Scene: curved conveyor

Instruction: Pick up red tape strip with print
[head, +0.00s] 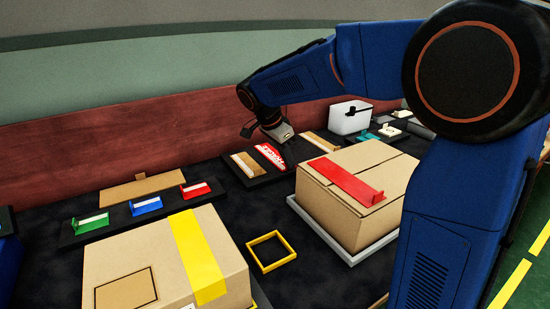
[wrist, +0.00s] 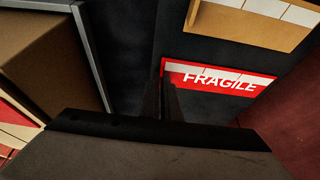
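The red tape strip with white FRAGILE print (head: 269,156) lies on a dark tray beside a tan strip, near the back wall. In the wrist view the red strip (wrist: 220,80) shows with its print readable and its left end close to my fingertips. In the wrist view my gripper's dark fingers (wrist: 162,88) stand close together beside the strip's left end. Nothing shows between them, but dark-on-dark hides the exact gap.
A box with a red strip (head: 375,160) stands right of the dark tray (head: 255,182). A box with yellow tape (head: 165,260) is at front left. Green, blue and red holders (head: 146,205) lie left. A yellow square frame (head: 271,252) lies on the dark surface between the boxes.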

